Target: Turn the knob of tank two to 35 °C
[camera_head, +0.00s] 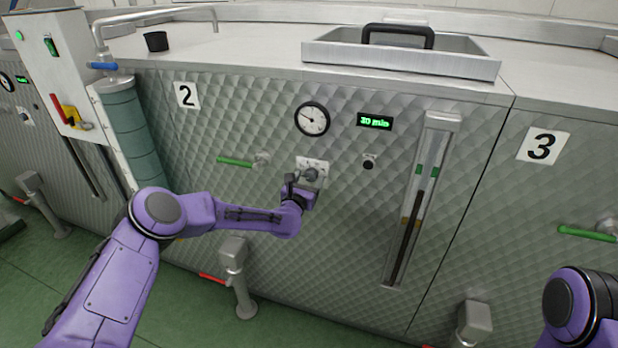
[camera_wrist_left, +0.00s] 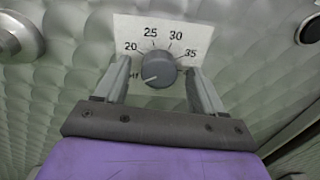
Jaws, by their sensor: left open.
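Tank two (camera_head: 188,125) has a quilted metal front with a "2" label. Its grey knob (camera_head: 310,174) sits on a white scale plate below a round gauge (camera_head: 311,119). In the left wrist view the knob (camera_wrist_left: 158,70) shows a light pointer line toward the lower left, near the "off" mark, whose text is partly hidden. The plate (camera_wrist_left: 188,31) reads 20, 25, 30 and 35. My left gripper (camera_head: 301,184) is at the knob; its two fingers (camera_wrist_left: 160,82) stand open on either side of it, with gaps visible. My right gripper is out of view.
A green display (camera_head: 374,122) reads "30 min", with a small black button (camera_head: 369,162) below it. A green-handled valve (camera_head: 236,162) is left of the knob, and a sight slot (camera_head: 416,200) is to the right. A metal lid (camera_head: 400,58) lies on top.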

